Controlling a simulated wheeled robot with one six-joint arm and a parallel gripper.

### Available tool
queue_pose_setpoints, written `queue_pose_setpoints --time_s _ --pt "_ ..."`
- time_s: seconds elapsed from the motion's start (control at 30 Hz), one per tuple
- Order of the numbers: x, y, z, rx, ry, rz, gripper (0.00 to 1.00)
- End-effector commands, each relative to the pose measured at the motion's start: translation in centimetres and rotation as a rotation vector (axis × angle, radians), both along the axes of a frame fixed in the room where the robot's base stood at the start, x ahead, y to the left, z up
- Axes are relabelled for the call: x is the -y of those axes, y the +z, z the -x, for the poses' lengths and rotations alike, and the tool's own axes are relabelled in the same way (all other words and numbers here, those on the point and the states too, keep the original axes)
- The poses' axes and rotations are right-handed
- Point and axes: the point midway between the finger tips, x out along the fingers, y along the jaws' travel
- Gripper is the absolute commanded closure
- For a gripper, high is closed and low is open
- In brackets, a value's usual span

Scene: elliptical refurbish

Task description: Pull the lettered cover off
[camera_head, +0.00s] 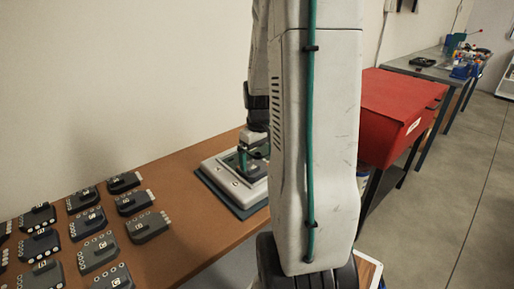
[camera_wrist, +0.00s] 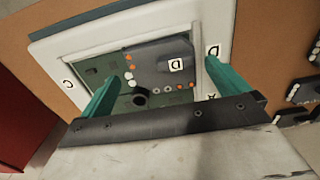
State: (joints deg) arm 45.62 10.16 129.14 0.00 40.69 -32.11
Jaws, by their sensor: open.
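My arm hides the panel's right part and much of the gripper there.
Several dark lettered modules (camera_head: 98,252) lie in rows on the brown table (camera_head: 180,262) at left. A red box (camera_head: 395,110) stands to the right behind my arm. Another cluttered table (camera_head: 430,68) is farther back. The floor (camera_head: 450,210) at right is clear.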

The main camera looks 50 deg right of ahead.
Motion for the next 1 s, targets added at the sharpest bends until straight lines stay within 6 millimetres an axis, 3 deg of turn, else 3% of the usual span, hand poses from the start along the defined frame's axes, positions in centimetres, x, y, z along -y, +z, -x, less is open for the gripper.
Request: queue_pose_setpoints --time_s 0.23,0.6,0.63,0.73,0.8,0.83,1.0 --pt "-0.1 -3.1 0.0 -0.002 0.0 -0.001 0.0" --pt "-0.1 -3.8 0.0 0.0 0.0 0.0 0.0" --pt "-0.1 -3.8 0.0 0.0 0.0 0.0 0.03" --pt "-0.1 -3.8 0.0 0.0 0.0 0.0 0.31" --pt "0.0 -3.8 0.0 0.0 0.0 0.0 0.33" --pt "0.0 -3.8 0.0 0.0 0.0 0.0 0.15" --pt "0.0 -3.8 0.0 0.0 0.0 0.0 0.63"
